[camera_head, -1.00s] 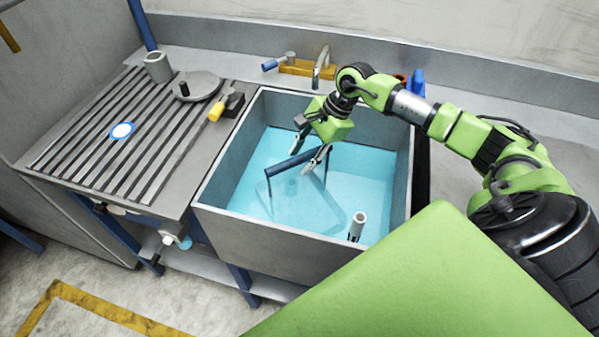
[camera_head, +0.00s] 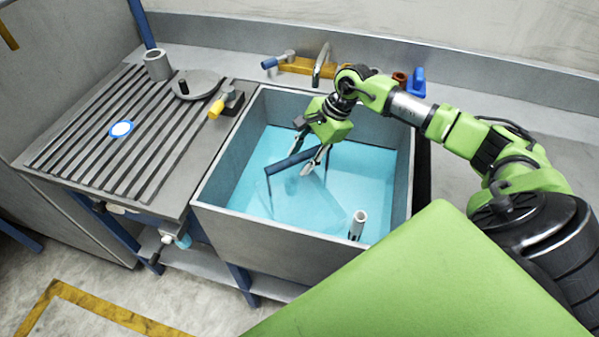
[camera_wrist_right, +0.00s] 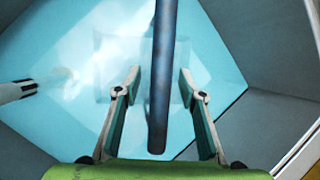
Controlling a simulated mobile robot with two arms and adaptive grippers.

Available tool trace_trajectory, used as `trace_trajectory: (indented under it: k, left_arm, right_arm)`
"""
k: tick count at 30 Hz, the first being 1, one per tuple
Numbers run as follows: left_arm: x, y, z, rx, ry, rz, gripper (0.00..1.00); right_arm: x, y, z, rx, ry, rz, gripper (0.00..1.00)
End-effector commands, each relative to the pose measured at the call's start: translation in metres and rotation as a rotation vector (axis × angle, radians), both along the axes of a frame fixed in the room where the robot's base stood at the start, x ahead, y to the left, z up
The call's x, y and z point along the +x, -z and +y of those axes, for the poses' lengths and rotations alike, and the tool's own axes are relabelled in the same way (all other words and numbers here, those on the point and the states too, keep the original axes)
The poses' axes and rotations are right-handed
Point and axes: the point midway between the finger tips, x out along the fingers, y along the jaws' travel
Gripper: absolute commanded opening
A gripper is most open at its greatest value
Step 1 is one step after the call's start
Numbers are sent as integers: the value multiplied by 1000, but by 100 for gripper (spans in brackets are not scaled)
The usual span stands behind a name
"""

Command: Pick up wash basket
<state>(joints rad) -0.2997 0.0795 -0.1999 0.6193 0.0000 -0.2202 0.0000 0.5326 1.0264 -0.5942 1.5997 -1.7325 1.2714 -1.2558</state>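The wash basket sits under the blue water in the sink; its dark blue handle (camera_head: 292,160) rises above the surface, and its submerged body (camera_head: 300,207) shows faintly. My right gripper (camera_head: 308,158) is over the sink, pointing down at the handle. In the right wrist view the handle (camera_wrist_right: 160,80) runs lengthwise between the two fingers of the right gripper (camera_wrist_right: 158,90). The fingers are open, with a gap on both sides of the handle. My left gripper is not seen in either view.
The grey sink (camera_head: 255,237) has walls around the basket. A white upright pipe (camera_head: 357,225) stands in the water at front right. A faucet (camera_head: 320,65) stands behind. The ribbed drainboard (camera_head: 80,155) at left holds a cup, a round lid and a yellow-handled tool.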

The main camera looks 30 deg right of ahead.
Motion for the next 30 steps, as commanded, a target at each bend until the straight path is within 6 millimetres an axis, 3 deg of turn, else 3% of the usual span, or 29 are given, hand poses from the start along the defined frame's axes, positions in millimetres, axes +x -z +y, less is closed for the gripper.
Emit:
trace_trajectory:
  k: [12,17,30]
  left_arm:
    - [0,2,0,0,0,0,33]
    - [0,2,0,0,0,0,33]
    - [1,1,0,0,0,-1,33]
  right_arm:
    - [0,1,0,0,0,0,37]
    - [0,1,0,0,0,1,0]
    - [1,-2,0,2,0,-4,0]
